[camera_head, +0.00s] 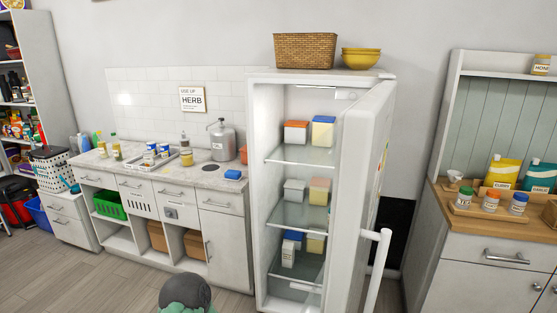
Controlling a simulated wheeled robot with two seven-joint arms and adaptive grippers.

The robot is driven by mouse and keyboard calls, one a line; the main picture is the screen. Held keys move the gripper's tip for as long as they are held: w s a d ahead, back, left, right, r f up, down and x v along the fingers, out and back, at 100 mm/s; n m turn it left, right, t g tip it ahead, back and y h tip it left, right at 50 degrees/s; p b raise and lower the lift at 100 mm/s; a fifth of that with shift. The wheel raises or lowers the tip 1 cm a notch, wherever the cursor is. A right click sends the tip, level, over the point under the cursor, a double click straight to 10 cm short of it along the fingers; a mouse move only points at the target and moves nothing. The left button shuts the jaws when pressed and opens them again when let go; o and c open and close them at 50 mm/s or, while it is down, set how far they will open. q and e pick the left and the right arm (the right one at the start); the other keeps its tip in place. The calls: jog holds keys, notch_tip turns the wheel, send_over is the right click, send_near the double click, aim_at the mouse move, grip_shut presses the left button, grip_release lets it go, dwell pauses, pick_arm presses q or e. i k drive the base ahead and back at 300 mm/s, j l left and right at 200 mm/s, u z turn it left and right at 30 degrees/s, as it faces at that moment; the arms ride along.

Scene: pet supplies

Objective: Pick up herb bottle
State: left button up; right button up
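A sign reading "USE UP HERB" (192,99) is on the tiled wall above the left counter. Jars with green (465,198), orange (491,201) and blue (518,204) lids stand in a wooden tray at the right. Their labels are too small to read, so I cannot tell which one is the herb bottle. Neither of my grippers is in view.
The fridge door (365,170) stands open towards the right, and boxes sit on the fridge shelves. A metal canister (222,140) and a blue item (233,174) are on the left counter (205,177). A rounded grey-green shape, unclear to me, shows at the bottom edge. Floor is clear at lower left.

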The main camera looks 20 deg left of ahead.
aim_at(117, 149)
jog(key=i+j, duration=0.1)
jog(key=j, duration=0.4)
jog(key=i+j, duration=0.1)
jog(key=j, duration=0.45)
jog(key=i+j+u, duration=0.1)
jog(key=j, duration=0.4)
jog(key=i+j, duration=0.1)
jog(key=j, duration=0.45)
